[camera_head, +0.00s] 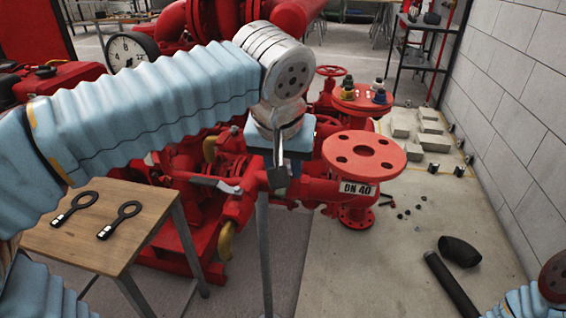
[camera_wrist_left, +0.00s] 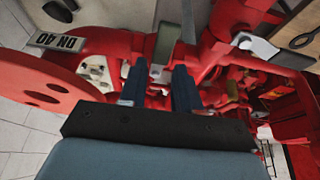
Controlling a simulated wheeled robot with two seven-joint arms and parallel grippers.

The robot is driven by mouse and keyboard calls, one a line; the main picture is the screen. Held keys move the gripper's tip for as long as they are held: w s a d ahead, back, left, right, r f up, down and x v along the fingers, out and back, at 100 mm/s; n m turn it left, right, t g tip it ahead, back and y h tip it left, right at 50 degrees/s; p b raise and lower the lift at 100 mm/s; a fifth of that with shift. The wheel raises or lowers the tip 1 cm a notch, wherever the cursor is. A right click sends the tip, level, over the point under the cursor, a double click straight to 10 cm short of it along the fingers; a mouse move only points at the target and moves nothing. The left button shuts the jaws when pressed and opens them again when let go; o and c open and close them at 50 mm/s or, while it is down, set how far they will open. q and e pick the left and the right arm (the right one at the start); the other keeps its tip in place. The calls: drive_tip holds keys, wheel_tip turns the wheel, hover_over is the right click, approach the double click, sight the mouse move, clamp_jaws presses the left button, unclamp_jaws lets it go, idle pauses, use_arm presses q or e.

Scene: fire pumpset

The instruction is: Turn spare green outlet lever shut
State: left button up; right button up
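The grey-green lever (camera_head: 280,179) hangs down at the red pipework, left of the round red flange marked DN 40 (camera_head: 364,155). In the left wrist view the lever (camera_wrist_left: 167,42) stands just beyond my left fingertips, in line with the gap between them. My left gripper (camera_wrist_left: 159,78) is open, its two dark blue fingers apart. I cannot tell whether the lever's end reaches between them. In the head view my left wrist hides most of this gripper and part of the valve. My right gripper is not in view; only part of my right arm shows at the lower right.
A pale lever (camera_head: 228,187) sits left of the valve, also in the left wrist view (camera_wrist_left: 259,47). A wooden table (camera_head: 140,200) with two black ring-handled tools stands at left. A black tube (camera_head: 450,282) lies on the floor at right, with grey blocks (camera_head: 432,143) behind.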

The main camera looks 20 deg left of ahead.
use_arm(q)
drive_tip(key=shift+o, duration=0.9)
drive_tip(key=p+v, duration=0.2)
drive_tip(key=v, duration=1.2)
drive_tip(key=shift+f, duration=0.1)
